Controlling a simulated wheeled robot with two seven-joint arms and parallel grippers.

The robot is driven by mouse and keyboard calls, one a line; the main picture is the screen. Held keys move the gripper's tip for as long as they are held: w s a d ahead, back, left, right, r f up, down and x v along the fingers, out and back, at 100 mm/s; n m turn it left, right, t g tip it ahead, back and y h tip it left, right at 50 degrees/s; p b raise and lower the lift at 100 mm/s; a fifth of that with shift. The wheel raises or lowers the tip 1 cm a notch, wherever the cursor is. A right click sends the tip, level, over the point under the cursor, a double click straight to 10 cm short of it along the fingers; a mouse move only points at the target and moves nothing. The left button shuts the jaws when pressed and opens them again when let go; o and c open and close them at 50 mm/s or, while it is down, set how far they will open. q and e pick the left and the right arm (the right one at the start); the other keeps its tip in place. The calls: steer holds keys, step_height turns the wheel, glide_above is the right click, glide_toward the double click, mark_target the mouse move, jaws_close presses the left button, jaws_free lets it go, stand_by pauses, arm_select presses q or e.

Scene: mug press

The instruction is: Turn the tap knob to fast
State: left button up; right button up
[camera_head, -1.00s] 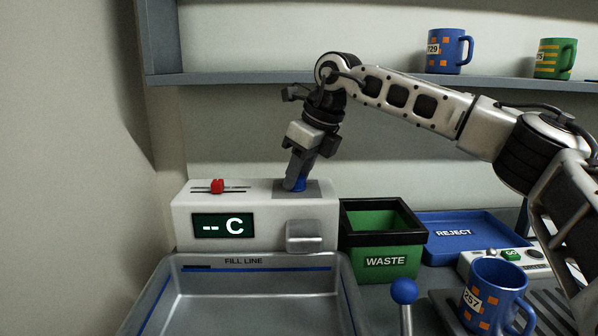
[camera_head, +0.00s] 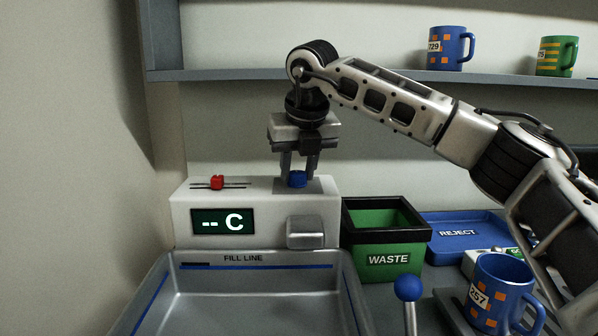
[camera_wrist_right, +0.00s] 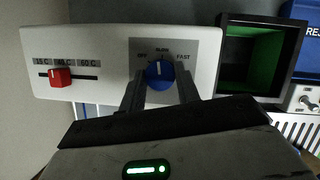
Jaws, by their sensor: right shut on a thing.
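The blue tap knob (camera_head: 298,180) sits on top of the white tap box (camera_head: 262,228). In the right wrist view the knob (camera_wrist_right: 160,74) has a white mark pointing up at the middle label, SLOW, between OFF on the left and FAST on the right. My right gripper (camera_head: 298,177) reaches down from above and is shut on the knob, one finger on each side. The fingers (camera_wrist_right: 160,90) also show in the right wrist view. My left gripper is not in view.
A red slider (camera_head: 217,182) and a display reading "-- C" (camera_head: 223,222) are on the box. A metal basin (camera_head: 250,262) lies in front. A green waste bin (camera_head: 385,262), a blue reject tray (camera_head: 450,245) and a blue mug (camera_head: 497,300) stand to the right.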

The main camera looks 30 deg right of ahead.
steer(key=m+h, duration=0.1)
steer(key=m, duration=0.1)
steer(key=shift+a+m, duration=0.1)
steer(key=shift+m, duration=0.3)
steer(key=m+g+h, duration=0.1)
steer(key=m, duration=0.1)
steer(key=shift+m, duration=0.4)
steer(key=m+g+h+p, duration=0.1)
steer(key=m, duration=0.2)
steer(key=shift+w+a+r, duration=0.1)
steer(key=shift+w, duration=0.05)
steer(key=shift+m+g, duration=0.3)
steer(key=shift+m, duration=0.8)
arm_select(q)
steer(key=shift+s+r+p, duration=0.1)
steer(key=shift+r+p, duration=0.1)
steer(key=shift+p, duration=0.2)
arm_select(e)
steer(key=shift+m, duration=0.3)
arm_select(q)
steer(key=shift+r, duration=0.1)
arm_select(e)
steer(key=shift+m+h, duration=0.3)
steer(key=o, duration=1)
